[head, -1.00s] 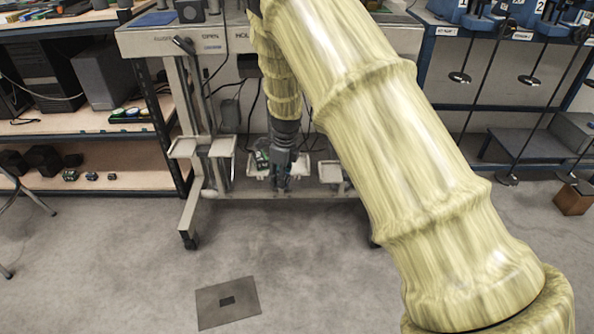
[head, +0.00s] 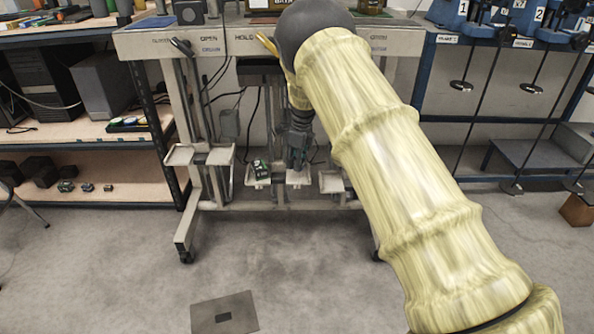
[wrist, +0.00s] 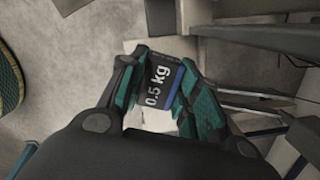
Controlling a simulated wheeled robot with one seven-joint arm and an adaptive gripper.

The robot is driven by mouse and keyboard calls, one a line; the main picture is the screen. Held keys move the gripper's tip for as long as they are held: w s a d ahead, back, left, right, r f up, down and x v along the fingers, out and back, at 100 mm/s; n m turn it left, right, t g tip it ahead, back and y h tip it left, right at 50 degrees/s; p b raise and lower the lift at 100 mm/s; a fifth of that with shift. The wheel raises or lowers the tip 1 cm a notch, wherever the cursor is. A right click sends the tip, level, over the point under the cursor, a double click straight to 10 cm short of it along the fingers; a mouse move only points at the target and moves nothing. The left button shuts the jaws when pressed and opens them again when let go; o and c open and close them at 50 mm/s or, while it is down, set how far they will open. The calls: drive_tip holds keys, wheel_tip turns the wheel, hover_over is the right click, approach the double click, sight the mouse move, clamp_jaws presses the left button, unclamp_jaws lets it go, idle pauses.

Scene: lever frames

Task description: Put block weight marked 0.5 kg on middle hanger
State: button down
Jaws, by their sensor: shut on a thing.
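My gripper (head: 296,163) hangs over a small white tray (head: 298,178) low in the grey lever frame. In the wrist view my gripper (wrist: 155,98) is shut on a dark block marked "0.5 kg" with a blue edge (wrist: 160,78). In the head view the fingers mostly hide this block. A pale surface shows just beyond it in the wrist view; I cannot tell whether the block touches the tray. A dark block with green markings (head: 261,170) sits on the adjoining tray to the left.
Thin posts and cables stand close behind. Small blocks (head: 66,186) lie on the left shelf. The floor in front is mostly clear.

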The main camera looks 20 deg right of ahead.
drive_tip(key=shift+w+d, duration=0.3)
drive_tip(key=shift+w, duration=0.1)
wheel_tip(320, 180, down, 4)
drive_tip(key=shift+r+b, duration=0.2)
drive_tip(key=shift+b, duration=1)
drive_tip(key=shift+r, duration=0.1)
drive_tip(key=shift+s, duration=0.1)
drive_tip(key=c, duration=1)
unclamp_jaws()
drive_tip(key=shift+c, duration=0.2)
drive_tip(key=r+p, duration=0.1)
drive_tip(key=r, duration=0.1)
drive_tip(key=r+p, duration=0.1)
drive_tip(key=r, duration=0.2)
drive_tip(key=r+p, duration=0.1)
drive_tip(key=r, duration=0.1)
drive_tip(key=shift+s+d+r, duration=0.2)
drive_tip(key=shift+s+d, duration=0.1)
